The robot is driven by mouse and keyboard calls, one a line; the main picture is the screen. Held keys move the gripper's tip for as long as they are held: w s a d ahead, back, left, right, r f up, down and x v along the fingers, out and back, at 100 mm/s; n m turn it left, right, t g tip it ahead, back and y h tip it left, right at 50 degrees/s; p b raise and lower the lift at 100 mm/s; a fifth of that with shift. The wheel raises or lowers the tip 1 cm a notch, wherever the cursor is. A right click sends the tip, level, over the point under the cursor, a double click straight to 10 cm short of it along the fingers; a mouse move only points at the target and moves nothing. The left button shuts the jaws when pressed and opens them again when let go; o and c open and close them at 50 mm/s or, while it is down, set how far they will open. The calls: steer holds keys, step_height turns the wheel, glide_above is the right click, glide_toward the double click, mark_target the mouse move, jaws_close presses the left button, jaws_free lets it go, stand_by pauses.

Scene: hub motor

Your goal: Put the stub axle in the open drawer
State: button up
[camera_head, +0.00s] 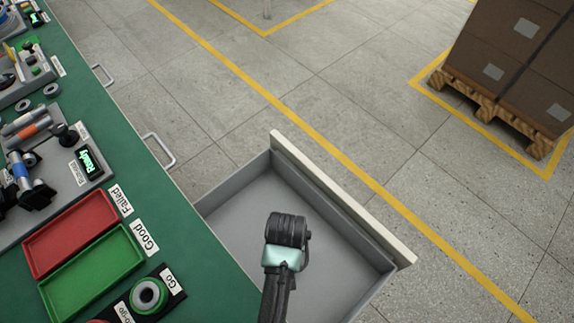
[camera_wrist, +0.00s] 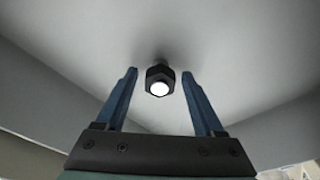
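The open drawer (camera_head: 340,195) is grey with a pale front panel and sticks out from the green workbench. My gripper is over the drawer in the head view, its fingers hidden beneath my wrist. In the wrist view my gripper (camera_wrist: 161,73) is open, with its two blue fingers apart. The stub axle (camera_wrist: 160,85), a dark hexagonal piece with a bright round end face, shows between the fingers, with a gap on each side. The drawer's grey floor (camera_wrist: 235,45) is behind it. I cannot tell whether the axle touches the floor. The axle is hidden in the head view.
The workbench (camera_head: 215,283) runs along the left. A pallet (camera_head: 487,98) with boxes stands at the upper right. The floor between is clear.

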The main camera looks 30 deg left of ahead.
step_height(320, 180, up, 12)
steer(key=s+p, duration=0.1)
steer(key=p, duration=0.1)
steer(key=shift+s+d+p, duration=0.3)
steer(key=shift+d+p, duration=0.1)
steer(key=shift+r, duration=0.1)
steer(key=w+d+r+m+t+y, duration=0.1)
steer(key=w+r+t, duration=0.4)
steer(key=r, duration=0.5)
steer(key=w+r+m+t, duration=0.1)
steer(key=w+r+t, duration=0.2)
steer(key=w+r, duration=0.6)
steer(key=w+d+r+t+y, duration=0.1)
steer(key=w+r+t, duration=0.35)
steer(key=r, duration=0.65)
steer(key=d+r+m+t, duration=0.25)
steer(key=r+t, duration=0.25)
steer(key=r, duration=1.1)
steer(key=s+d+r+t+h, duration=0.1)
steer(key=s+d+r+t, duration=0.1)
steer(key=r, duration=0.4)
steer(key=s+d+r+t+h, duration=0.1)
steer(key=s+r+t, duration=0.2)
steer(key=s+r, duration=0.2)
steer(key=s+d+r+t, duration=0.2)
steer(key=s+r+t, duration=0.1)
steer(key=r, duration=0.6)
steer(key=shift+s+d+h, duration=0.3)
steer(key=shift+s+h, duration=0.1)
steer(key=shift+s, duration=0.05)
